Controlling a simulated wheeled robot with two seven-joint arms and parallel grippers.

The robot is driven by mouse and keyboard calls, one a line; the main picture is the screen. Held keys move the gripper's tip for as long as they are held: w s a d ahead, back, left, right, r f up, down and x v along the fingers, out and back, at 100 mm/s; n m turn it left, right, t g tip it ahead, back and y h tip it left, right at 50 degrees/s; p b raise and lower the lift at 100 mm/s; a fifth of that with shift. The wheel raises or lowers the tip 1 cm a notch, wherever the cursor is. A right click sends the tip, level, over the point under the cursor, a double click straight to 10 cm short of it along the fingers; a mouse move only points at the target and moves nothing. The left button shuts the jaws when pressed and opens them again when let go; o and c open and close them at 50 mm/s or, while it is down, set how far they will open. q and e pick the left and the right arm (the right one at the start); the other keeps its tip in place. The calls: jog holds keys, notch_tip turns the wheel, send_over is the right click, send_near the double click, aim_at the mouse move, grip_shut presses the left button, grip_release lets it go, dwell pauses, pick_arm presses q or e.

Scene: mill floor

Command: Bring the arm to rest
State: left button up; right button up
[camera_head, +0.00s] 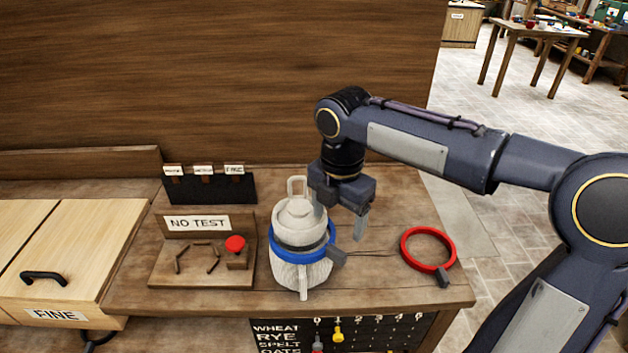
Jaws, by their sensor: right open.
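My right gripper (340,215) points down over the wooden bench, its jaws open. Its left finger is at the right side of a pale lidded jar (302,270) with a loop handle on top; I cannot tell whether it touches. The right finger hangs free, to the right of the jar. A blue ring clamp (284,258) goes around the jar. My right arm (435,150) reaches in from the right edge and bends down at the wrist. My left gripper is not in view.
A red ring clamp (403,253) lies on the bench (385,290) at right. A "NO TEST" board (160,250) with a red knob (236,243) stands left of the jar. Further left is a "FINE" lid (60,250) with a black handle. A wooden wall (220,80) rises behind.

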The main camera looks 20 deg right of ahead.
jog(key=s+d+f+m+t+y, duration=0.1)
jog(key=s+f+m+t+y, duration=0.1)
jog(key=s+m, duration=0.7)
jog(key=s+f+m+t+y, duration=0.1)
jog(key=s+f+m+t, duration=0.2)
jog(key=s+m, duration=0.6)
jog(key=f+m, duration=0.1)
jog(key=m, duration=0.7)
jog(key=shift+s+d+t+y, duration=0.25)
jog(key=shift+d+t+y, duration=0.05)
jog(key=shift+d+y, duration=0.1)
